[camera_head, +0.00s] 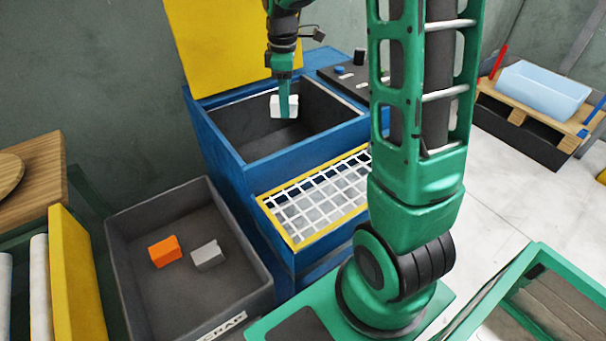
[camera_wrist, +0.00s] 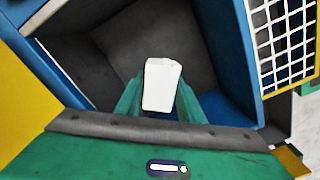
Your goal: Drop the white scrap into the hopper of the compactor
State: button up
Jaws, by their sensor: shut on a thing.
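The white scrap (camera_head: 276,106) is a small white block held between the fingers of my gripper (camera_head: 286,106). In the wrist view the white scrap (camera_wrist: 161,86) sits between the two green fingertips, with the dark hopper floor behind it. The compactor (camera_head: 222,139) is a blue box with an open, dark grey hopper (camera_head: 245,142) at its top. My gripper is shut on the scrap, over the hopper opening. How far the scrap is above the hopper floor is hard to tell.
A yellow lid (camera_head: 225,40) stands raised behind the hopper. A yellow-framed white grid (camera_head: 318,197) is at the compactor's front. A grey scrap bin (camera_head: 190,297) holds an orange block (camera_head: 165,251) and a light grey block (camera_head: 208,255). A pallet with a light blue tub (camera_head: 543,90) stands right.

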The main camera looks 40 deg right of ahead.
jog(key=shift+f, duration=0.1)
jog(key=o, duration=1.1)
notch_tip(320, 180, up, 11)
jog(key=shift+f, duration=0.1)
